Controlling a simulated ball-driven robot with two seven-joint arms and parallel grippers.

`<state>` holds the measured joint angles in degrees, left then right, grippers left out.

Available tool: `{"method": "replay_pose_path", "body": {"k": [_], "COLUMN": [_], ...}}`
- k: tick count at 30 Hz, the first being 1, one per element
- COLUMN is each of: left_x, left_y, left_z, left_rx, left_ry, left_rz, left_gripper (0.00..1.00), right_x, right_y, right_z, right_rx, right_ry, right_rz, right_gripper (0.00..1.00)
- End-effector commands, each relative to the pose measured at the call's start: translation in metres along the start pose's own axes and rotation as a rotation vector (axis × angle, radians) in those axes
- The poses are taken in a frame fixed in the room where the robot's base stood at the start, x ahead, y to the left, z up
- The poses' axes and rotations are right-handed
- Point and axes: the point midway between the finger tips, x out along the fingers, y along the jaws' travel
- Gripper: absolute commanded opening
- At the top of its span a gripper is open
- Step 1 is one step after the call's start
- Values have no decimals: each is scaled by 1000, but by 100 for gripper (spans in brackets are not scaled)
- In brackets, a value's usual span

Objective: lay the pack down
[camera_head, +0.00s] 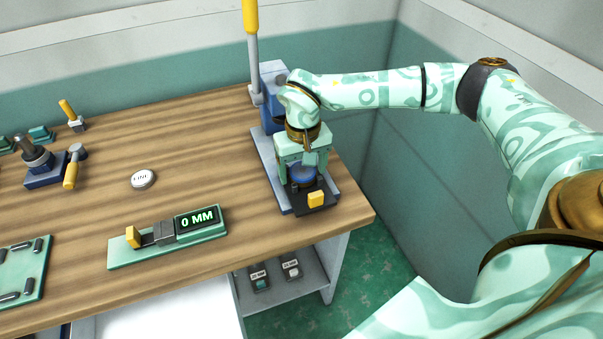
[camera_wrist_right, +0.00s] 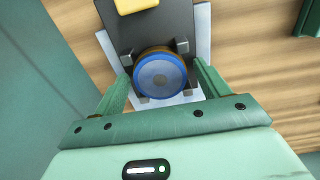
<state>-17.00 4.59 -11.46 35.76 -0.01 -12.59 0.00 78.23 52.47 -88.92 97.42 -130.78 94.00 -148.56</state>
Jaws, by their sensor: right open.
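The pack appears to be the round blue disc with a grey centre (camera_wrist_right: 160,75), seen in the right wrist view. It sits among small grey posts on a dark plate (camera_wrist_right: 185,20). The head view shows its blue edge (camera_head: 304,177) under my right gripper. My right gripper (camera_head: 303,165) points down over the plate at the press's foot. In the right wrist view its green fingers (camera_wrist_right: 162,84) are open, one on each side of the disc. I cannot tell whether they touch it. My left gripper is not in view.
The blue press (camera_head: 272,85) with a yellow-topped lever stands behind my gripper. A yellow block (camera_head: 316,199) is on the dark plate's front. A gauge reading 0 MM (camera_head: 198,218), a white round button (camera_head: 143,179) and a green tray (camera_head: 22,270) lie left. Wood between them is clear.

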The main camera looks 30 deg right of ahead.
Motion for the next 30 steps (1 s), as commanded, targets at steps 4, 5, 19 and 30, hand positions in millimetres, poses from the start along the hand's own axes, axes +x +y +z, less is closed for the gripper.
{"method": "replay_pose_path", "body": {"k": [4, 5, 19, 30], "left_x": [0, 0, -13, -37], "left_y": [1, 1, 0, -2], "left_z": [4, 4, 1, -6], "left_rx": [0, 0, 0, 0], "left_ry": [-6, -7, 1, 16], "left_rz": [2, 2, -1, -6], "left_gripper": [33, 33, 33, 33], "right_x": [0, 0, -16, -43], "right_y": [0, 0, 0, 0], "right_z": [0, 0, 0, 0], "right_rx": [0, 0, 0, -1], "right_ry": [0, 0, 3, 4], "right_rz": [0, 0, -1, -1], "right_gripper": [61, 52, 17, 17]}}
